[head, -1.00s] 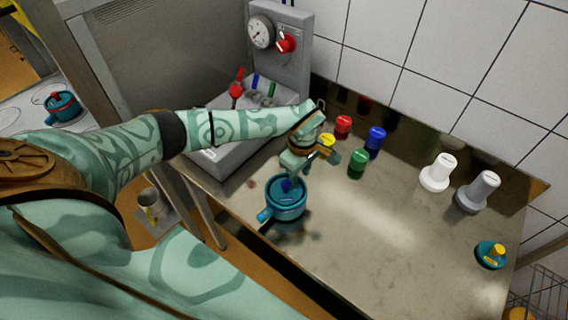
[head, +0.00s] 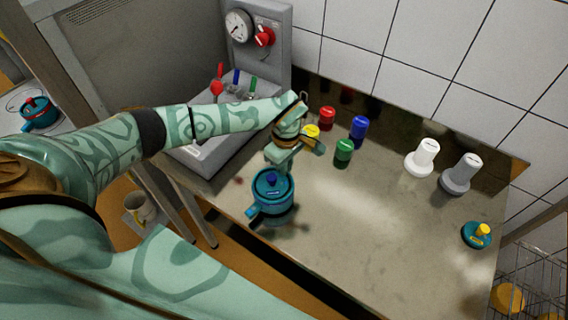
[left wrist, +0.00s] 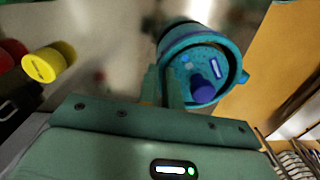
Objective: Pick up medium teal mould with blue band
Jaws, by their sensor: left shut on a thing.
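The medium teal mould with blue band (head: 273,197) is at the front left of the steel table, upright in the head view, with a blue knob on its lid. It also shows in the left wrist view (left wrist: 224,82), with the blue knob and a small label on top. My left gripper (head: 282,168) is shut on the mould's near-wall edge; its fingers (left wrist: 163,88) straddle the rim beside the knob. Whether the mould's base touches the table I cannot tell. My right gripper is not in view.
Red (head: 327,118), blue (head: 358,127), green (head: 343,151) and yellow (head: 311,132) cans stand just behind. White (head: 420,160) and grey (head: 461,174) cylinders stand right. A teal mould with yellow knob (head: 477,235) is far right. A grey press (head: 205,150) stands left. The table's middle is clear.

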